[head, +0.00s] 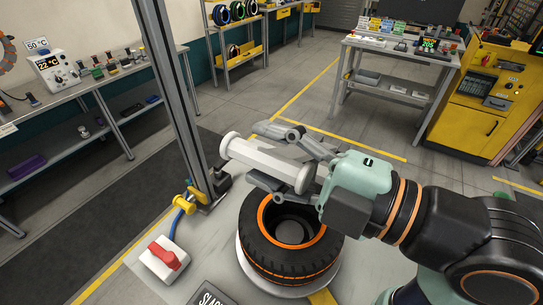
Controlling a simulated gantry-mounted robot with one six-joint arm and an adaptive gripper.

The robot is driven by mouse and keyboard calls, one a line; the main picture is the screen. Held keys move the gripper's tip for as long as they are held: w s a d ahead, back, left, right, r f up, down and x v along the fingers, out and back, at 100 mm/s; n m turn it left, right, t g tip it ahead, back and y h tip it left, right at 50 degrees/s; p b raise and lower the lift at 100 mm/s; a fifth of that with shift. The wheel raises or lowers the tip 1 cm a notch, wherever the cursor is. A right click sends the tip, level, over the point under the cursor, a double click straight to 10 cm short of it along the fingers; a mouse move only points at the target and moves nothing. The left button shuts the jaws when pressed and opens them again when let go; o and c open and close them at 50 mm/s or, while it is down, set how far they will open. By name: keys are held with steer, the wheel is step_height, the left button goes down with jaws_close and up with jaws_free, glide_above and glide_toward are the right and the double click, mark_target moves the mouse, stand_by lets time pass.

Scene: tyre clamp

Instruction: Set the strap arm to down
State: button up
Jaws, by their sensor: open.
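A white bar with round flanged ends (265,160), which looks like the strap arm, hangs above the tyre (290,262), slanting down to the right. Its joint to the tall grey post (172,90) is not clear. My gripper (262,158) is open, with one grey finger behind the bar and the other below its front side. The bar lies between the fingers; whether they touch it I cannot tell. The tyre, black with orange rings, lies flat on a round pale base below.
A white box with a red switch (165,258) sits at the lower left. A yellow knob (183,202) with a blue hose is at the post's foot. Benches (90,80) stand at the left and back right, near a yellow cabinet (482,95). The floor behind is clear.

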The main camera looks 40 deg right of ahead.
step_height(320, 180, up, 10)
steer(key=shift+f, duration=0.2)
